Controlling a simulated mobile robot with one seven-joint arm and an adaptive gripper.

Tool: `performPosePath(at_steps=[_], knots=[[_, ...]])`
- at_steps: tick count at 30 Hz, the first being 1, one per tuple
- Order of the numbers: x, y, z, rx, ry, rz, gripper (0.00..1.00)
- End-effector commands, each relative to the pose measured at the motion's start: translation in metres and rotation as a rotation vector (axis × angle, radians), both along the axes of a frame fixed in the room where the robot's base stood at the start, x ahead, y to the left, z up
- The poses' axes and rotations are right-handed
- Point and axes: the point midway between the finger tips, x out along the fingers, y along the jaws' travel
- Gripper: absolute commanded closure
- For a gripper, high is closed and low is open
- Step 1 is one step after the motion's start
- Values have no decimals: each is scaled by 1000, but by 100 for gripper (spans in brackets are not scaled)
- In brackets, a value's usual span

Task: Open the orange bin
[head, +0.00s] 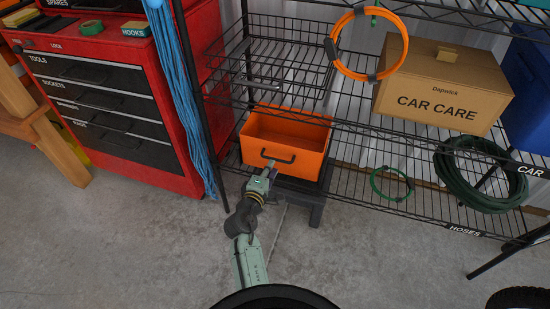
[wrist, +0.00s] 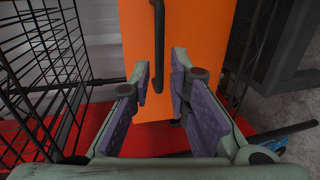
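The orange bin (head: 302,130) sits low at the wire shelf, on a dark stand. Its inside shows from above in the head view. A black bar handle (head: 279,158) is on its front face. My gripper (head: 267,171) is at the left part of that front, close to the handle. In the wrist view the orange front (wrist: 210,40) fills the upper middle, and the handle (wrist: 157,40) runs up and down in the picture. My gripper (wrist: 162,72) is open there, with the handle's lower end between its fingertips in the picture; contact cannot be told.
A red tool chest (head: 120,100) stands at left, with a blue rope (head: 178,90) beside it. A wire basket (head: 270,65) is above the bin. A CAR CARE box (head: 440,90) and green hose (head: 480,175) are at right. The concrete floor in front is mostly clear.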

Motion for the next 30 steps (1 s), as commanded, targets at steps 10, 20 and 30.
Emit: performPosePath(at_steps=[10,20,30], knots=[[50,-16,-10,3,-1,0,83],[56,-18,-12,4,-1,0,83],[56,-18,-12,4,-2,1,100]])
